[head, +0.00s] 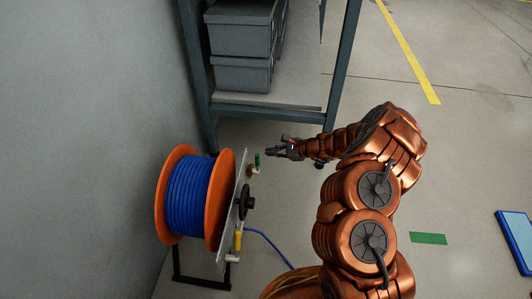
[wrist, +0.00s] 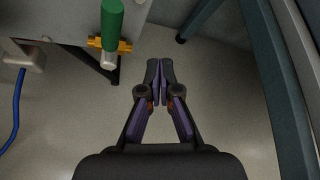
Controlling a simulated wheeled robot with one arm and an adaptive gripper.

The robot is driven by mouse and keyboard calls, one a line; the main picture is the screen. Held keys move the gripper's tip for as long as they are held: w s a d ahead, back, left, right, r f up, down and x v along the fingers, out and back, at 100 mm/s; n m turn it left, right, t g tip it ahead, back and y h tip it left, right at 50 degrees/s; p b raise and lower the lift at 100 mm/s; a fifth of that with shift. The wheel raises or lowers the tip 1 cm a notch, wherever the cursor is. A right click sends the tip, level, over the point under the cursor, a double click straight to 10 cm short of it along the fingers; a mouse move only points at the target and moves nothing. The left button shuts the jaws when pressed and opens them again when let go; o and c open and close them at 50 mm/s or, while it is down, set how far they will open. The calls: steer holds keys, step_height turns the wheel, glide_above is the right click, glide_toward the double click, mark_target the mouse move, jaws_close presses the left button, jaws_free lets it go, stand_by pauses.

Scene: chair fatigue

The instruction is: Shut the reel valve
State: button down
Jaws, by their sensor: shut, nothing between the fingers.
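A hose reel with orange flanges (head: 222,185) and wound blue hose (head: 188,195) stands by the wall, with a grey metal plate on its right side. A green-handled valve (head: 257,160) is at the plate's upper end. In the wrist view, its green handle (wrist: 112,20) sits over a brass body (wrist: 122,45), left of my fingers. A yellow handle (head: 238,241) is lower on the plate. My gripper (head: 269,152) is just right of the green handle, apart from it. In the wrist view my gripper (wrist: 160,66) has its fingertips together and empty.
A black hub (head: 246,202) juts from the plate. A blue hose (head: 272,245) runs across the floor. A shelf rack with grey bins (head: 243,75) stands behind, its post (head: 345,70) near my arm.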

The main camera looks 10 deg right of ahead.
steer(key=s+d+p, duration=0.3)
steer(key=s+d, duration=0.3)
steer(key=shift+s, duration=0.15)
stand_by(0.5)
steer(key=s+a+r+n+g+y+p, duration=0.1)
steer(key=s+a+r+n+g+p, duration=0.3)
steer(key=r, duration=0.7)
steer(key=s+a+r+n+p, duration=0.25)
steer(key=a+r+p, duration=0.3)
steer(key=r, duration=0.65)
steer(key=s+a+r+n+g+y+p, duration=0.15)
steer(key=a+r+n+p, duration=0.3)
steer(key=r, duration=0.65)
steer(key=s+a+r+n+g+h+p, duration=0.25)
steer(key=s+r+n+h+p, duration=0.2)
steer(key=s+r+p, duration=0.75)
steer(key=s+d+r+n+h+p, duration=0.1)
steer(key=s+d+r+h+p, duration=0.3)
steer(key=s+d+r+p, duration=0.3)
steer(key=s+d+r+n+h+p, duration=0.2)
steer(key=s+d+r+h+p, duration=0.2)
steer(key=s+r, duration=1.1)
steer(key=d+p, duration=0.3)
steer(key=d, duration=0.3)
steer(key=shift+d+r+h, duration=0.15)
steer(key=shift+d+h, duration=0.1)
steer(key=shift+h, duration=0.15)
